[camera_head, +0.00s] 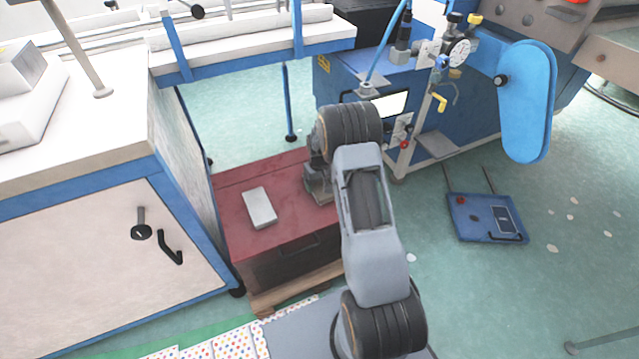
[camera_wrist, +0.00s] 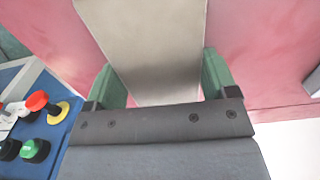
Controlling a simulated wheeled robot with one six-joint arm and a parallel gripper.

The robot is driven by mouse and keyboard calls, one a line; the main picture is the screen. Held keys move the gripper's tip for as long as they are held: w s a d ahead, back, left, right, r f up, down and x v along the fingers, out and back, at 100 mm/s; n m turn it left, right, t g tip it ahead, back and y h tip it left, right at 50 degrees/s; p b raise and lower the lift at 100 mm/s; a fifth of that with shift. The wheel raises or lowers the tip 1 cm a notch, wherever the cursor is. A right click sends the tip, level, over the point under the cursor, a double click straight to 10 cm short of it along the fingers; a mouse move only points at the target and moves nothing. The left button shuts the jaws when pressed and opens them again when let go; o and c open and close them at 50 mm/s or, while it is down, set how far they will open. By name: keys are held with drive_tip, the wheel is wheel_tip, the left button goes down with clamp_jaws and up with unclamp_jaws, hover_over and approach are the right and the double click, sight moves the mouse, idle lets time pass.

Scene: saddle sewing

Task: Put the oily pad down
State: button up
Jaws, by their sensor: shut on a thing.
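A grey-beige flat pad (camera_wrist: 148,45) sits between the green fingers of my gripper (camera_wrist: 161,82) in the wrist view. My gripper is shut on it, and the pad reaches away from the fingers over a red surface. In the head view my gripper is low over the right part of the red chest (camera_head: 232,184), largely behind my own arm. I cannot make out the held pad there, nor tell whether it touches the chest. Whether it is oily does not show.
A pale block (camera_head: 260,207) lies on the chest left of my gripper. A white cabinet (camera_head: 95,260) with blue edges stands close on the left. A blue machine (camera_head: 345,84) stands behind. A blue pedal box (camera_head: 486,218) is on the floor at right. The chest's front left top is bare.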

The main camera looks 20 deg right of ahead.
sight(320, 183)
drive_tip(key=o, duration=0.8)
drive_tip(key=shift+f, duration=0.15)
wheel_tip(320, 183, up, 12)
drive_tip(key=p, duration=0.4)
drive_tip(key=s+a+r+t, duration=0.1)
drive_tip(key=s+a+r, duration=0.25)
drive_tip(key=r, duration=0.25)
drive_tip(key=s+a+r, duration=0.3)
drive_tip(key=s+r, duration=0.2)
drive_tip(key=r, duration=0.1)
drive_tip(key=shift+t, duration=0.9)
drive_tip(key=s+a+r, duration=0.1)
drive_tip(key=s, duration=0.4)
drive_tip(key=s+a+r, duration=0.2)
drive_tip(key=s, duration=0.3)
drive_tip(key=s+a+r, duration=0.1)
drive_tip(key=s+a, duration=0.1)
drive_tip(key=s, duration=0.4)
drive_tip(key=shift+a+r, duration=0.2)
drive_tip(key=shift+r, duration=0.2)
